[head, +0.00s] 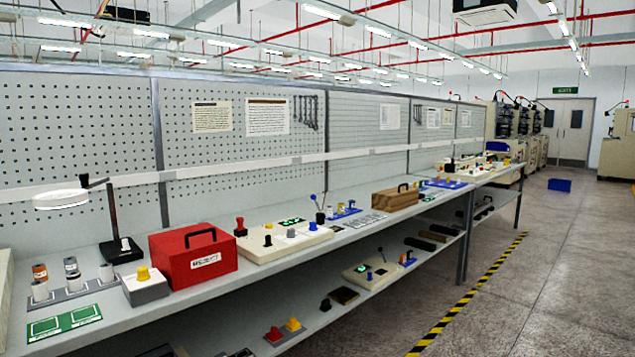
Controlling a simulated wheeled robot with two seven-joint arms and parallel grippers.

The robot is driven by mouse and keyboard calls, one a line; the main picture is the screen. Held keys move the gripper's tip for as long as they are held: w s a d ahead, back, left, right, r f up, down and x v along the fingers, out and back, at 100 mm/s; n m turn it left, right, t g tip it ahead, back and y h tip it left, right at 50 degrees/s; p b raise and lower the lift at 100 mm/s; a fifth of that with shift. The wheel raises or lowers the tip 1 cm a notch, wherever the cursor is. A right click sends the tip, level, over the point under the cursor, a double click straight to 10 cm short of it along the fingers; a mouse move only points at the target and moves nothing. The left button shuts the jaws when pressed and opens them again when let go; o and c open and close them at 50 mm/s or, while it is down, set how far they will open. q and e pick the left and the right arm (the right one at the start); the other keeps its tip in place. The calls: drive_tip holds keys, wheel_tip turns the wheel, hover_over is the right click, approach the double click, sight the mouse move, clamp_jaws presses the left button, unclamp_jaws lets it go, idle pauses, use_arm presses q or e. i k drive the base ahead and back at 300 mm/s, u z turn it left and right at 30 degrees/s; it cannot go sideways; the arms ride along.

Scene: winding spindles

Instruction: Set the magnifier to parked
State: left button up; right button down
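The magnifier appears to be the round white lamp-like head (61,199) on a dark stand (115,215) at the left of the bench. Its head hangs out to the left of the post, above the spindle holders, and faces down. A short dark handle or joint (95,182) shows between head and post. The black base (122,250) stands on the bench beside the red box. No label for its position is readable. Neither of my grippers is in view.
A red box with a handle (192,254), a grey box with a yellow knob (145,285) and a holder with small cylinders (72,290) crowd the near bench. A control panel (283,240) stands beyond. The aisle floor (540,270) is clear.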

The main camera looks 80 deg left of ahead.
sight(62, 197)
drive_tip(key=u, duration=3.6)
drive_tip(key=i, duration=0.9)
